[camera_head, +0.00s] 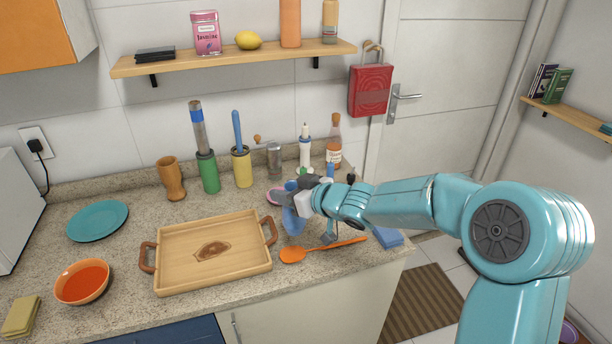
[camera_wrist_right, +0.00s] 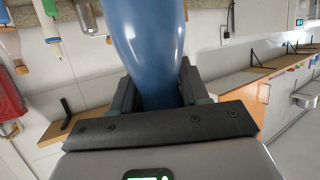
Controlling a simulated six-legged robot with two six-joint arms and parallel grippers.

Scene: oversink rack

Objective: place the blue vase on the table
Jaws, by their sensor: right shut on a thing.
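The blue vase (camera_head: 291,222) is in my right gripper (camera_head: 297,199), at the right part of the speckled counter (camera_head: 110,262). The gripper and wrist hide part of the vase in the head view. In the right wrist view the glossy blue vase (camera_wrist_right: 150,45) stands between the two dark fingers of my right gripper (camera_wrist_right: 158,88), which are shut on it. I cannot tell if its base touches the counter. My left gripper is not in view.
A wooden tray (camera_head: 205,262) lies left of the vase. An orange spatula (camera_head: 322,249) and a blue sponge (camera_head: 388,237) lie near the front right. Bottles and utensil holders (camera_head: 243,168) line the wall. A teal plate (camera_head: 97,221) and an orange bowl (camera_head: 82,282) sit at left.

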